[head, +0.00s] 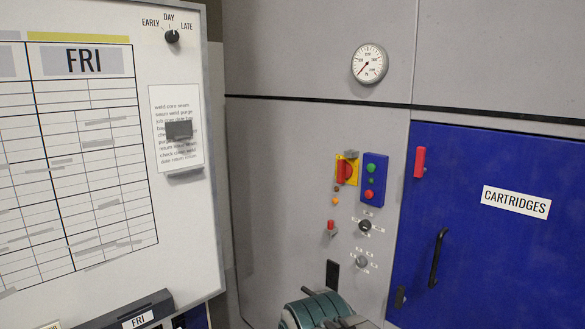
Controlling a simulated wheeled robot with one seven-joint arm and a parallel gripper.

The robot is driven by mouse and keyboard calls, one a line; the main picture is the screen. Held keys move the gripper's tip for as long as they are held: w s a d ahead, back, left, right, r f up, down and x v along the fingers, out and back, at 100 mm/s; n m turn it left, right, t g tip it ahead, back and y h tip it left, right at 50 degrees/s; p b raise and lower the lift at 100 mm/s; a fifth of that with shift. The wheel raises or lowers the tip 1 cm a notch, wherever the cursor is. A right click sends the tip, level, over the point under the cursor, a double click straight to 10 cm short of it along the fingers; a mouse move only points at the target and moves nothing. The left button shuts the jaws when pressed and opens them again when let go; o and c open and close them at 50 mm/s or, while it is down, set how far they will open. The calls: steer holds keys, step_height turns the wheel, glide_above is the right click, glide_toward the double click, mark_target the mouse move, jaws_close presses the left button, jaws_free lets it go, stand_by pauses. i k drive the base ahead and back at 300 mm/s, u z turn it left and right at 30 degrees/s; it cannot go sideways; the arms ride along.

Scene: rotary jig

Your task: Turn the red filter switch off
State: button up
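A small switch with a red top (331,228) sticks out of the grey wall panel, left of the dials. A larger red handle (345,170) sits on a yellow plate above it. No readable label says which of these is the filter switch. Their on or off positions are too small to tell. I make out no gripper fingers in the head view. A teal and dark rounded part shows at the bottom edge, and I cannot tell what it is.
A blue box (374,178) carries green and red buttons. Below it are a black knob (365,226) and a grey knob (361,262). A round gauge (369,64) hangs above. A blue CARTRIDGES door (500,245) is at right, a whiteboard (190,225) at left.

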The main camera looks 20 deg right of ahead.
mark_target(345, 170)
steer(key=i, duration=0.65)
steer(key=z, duration=0.9)
steer(key=i, duration=0.6)
steer(key=z, duration=0.7)
